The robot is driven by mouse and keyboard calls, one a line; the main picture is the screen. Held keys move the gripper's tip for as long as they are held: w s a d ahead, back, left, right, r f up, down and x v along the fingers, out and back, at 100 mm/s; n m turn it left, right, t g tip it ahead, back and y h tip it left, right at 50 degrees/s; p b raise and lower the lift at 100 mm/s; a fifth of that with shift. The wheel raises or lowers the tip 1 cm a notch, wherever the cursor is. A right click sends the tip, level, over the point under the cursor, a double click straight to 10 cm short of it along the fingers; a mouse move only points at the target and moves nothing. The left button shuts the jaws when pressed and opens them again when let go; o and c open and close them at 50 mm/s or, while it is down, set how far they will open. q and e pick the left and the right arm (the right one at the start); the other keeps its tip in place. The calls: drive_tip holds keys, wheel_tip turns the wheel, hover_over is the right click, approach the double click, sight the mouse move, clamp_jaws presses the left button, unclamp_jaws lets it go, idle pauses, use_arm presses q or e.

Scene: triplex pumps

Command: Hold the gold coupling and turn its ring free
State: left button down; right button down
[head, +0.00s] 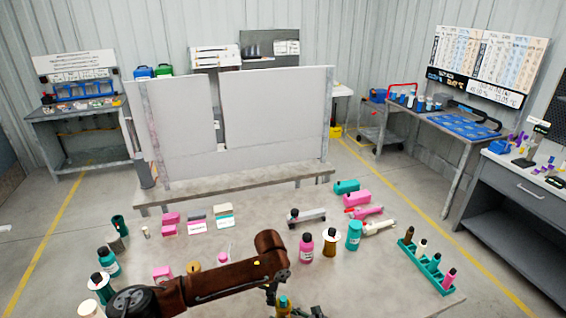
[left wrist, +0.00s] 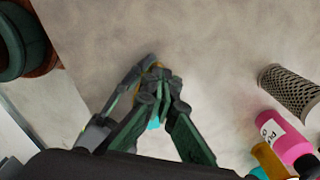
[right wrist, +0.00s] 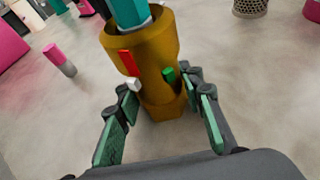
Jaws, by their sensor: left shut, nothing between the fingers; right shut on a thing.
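The gold coupling (right wrist: 155,85) stands upright in the right wrist view, with a wide upper collar. A teal piece (right wrist: 130,12) sits in its top, and a red tab and a green tab show on its side. My right gripper (right wrist: 160,88) is shut on the coupling, one finger on each side. In the head view the coupling (head: 283,303) is small at the bottom edge. My left gripper (head: 271,292) hangs beside it. In the left wrist view the left fingers (left wrist: 157,78) are closed together and empty; bits of gold and cyan show behind them.
On the bench stand a pink bottle (head: 306,247), a teal bottle (head: 354,236) and a teal rack (head: 428,270) with several small parts. A mesh cylinder (left wrist: 290,90) lies right of the left gripper. A pink-and-grey cylinder (right wrist: 59,59) stands left of the coupling.

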drive_tip(key=shift+s+a, duration=0.1)
drive_tip(key=shift+a, duration=0.1)
use_arm(q)
wheel_tip(320, 180, up, 6)
drive_tip(key=shift+w+a, duration=0.25)
drive_tip(key=shift+w, duration=0.1)
use_arm(e)
drive_tip(key=shift+d, duration=0.15)
idle(0.3)
drive_tip(key=c, duration=1.2)
unclamp_jaws()
drive_tip(key=shift+c, duration=0.2)
